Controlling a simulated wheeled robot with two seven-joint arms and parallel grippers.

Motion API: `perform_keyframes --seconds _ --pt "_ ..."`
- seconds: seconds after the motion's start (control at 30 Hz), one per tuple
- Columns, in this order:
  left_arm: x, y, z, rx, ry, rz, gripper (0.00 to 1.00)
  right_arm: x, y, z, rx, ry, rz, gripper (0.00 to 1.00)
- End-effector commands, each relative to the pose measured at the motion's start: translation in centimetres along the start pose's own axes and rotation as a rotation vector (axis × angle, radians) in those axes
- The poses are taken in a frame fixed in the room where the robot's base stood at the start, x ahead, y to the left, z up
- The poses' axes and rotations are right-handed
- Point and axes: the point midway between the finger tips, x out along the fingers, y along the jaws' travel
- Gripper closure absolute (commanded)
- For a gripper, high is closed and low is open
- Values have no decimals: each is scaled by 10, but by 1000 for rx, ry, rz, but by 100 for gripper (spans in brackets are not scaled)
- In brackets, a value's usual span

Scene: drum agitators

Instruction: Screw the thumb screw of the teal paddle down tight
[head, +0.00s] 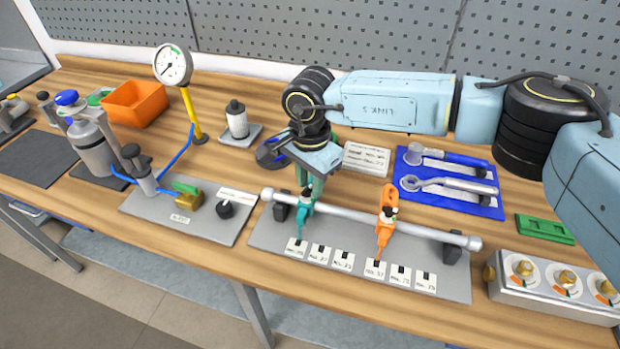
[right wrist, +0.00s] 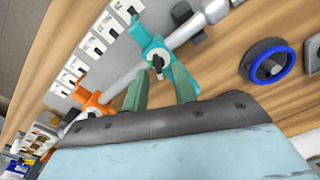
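The teal paddle (head: 303,222) sits on the horizontal silver rod (head: 345,215), at the left part of it. In the right wrist view the teal paddle (right wrist: 153,45) shows its collar and a small dark thumb screw (right wrist: 158,62). My right gripper (head: 308,180) is just above the paddle in the head view and partly covers its top. In the right wrist view my right gripper (right wrist: 161,88) has its two green fingers apart, with the thumb screw ahead of the gap. I cannot tell how far the screw is in. My left gripper is not in view.
An orange paddle (head: 384,235) is on the same rod to the right. A grey plate (head: 440,284) with several white labels lies below the rod. A pressure gauge (head: 173,64) stands at left.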

Motion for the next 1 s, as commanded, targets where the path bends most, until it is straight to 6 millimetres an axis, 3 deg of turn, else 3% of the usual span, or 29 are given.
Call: perform_keyframes --seconds 0.1,0.3,0.67,1.0 --pt "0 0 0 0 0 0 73 0 0 0 0 0 0 75" --pt "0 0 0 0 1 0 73 0 0 0 0 0 0 100" --pt "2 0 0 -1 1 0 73 0 0 0 18 0 0 100" --pt "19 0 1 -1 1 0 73 2 1 0 199 0 -2 100"
